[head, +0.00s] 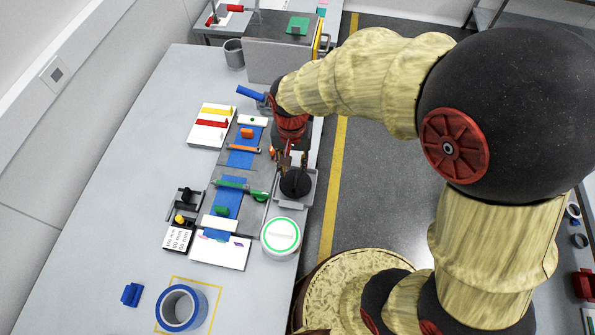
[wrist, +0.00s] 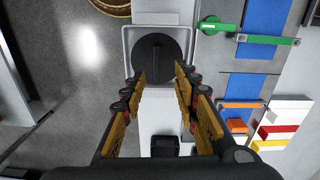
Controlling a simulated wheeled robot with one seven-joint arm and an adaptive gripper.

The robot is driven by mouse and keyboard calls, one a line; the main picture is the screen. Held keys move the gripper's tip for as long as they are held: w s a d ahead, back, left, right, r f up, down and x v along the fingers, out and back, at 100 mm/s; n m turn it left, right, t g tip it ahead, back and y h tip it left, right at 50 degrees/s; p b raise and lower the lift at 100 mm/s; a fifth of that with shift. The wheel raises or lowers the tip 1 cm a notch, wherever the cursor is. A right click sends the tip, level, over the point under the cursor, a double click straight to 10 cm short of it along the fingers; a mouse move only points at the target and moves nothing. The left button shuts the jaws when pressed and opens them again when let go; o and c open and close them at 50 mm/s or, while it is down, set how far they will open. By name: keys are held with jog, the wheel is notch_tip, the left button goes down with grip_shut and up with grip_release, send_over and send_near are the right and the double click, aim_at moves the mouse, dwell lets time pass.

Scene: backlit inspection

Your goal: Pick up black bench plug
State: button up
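A round black piece with a thin raised ridge across it, which looks like the black bench plug (head: 295,184), sits in a light grey square tray (head: 290,204) at the bench's right edge. In the wrist view the plug (wrist: 157,50) lies in the tray (wrist: 128,44), just beyond my fingertips. My gripper (wrist: 161,75) is open, its two yellow-padded fingers apart with nothing between them. In the head view my gripper (head: 290,160) is just above the plug's far side. I cannot tell whether the fingers touch it.
A white round container with a green ring (head: 281,237) stands close in front of the tray. Left of the tray are a green-handled bar (head: 240,187) and blue strips (head: 227,205).

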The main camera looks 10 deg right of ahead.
aim_at(295, 179)
jog(key=shift+m, duration=0.4)
jog(key=f, duration=0.2)
jog(key=f+b, duration=0.1)
jog(key=f, duration=0.2)
jog(key=f+b, duration=0.1)
jog(key=f, duration=0.1)
jog(key=shift+s+d+f, duration=0.1)
jog(key=shift+d+f, duration=0.2)
jog(key=shift+f, duration=0.1)
jog(key=c, duration=0.4)
jog(key=c, duration=0.3)
grip_shut()
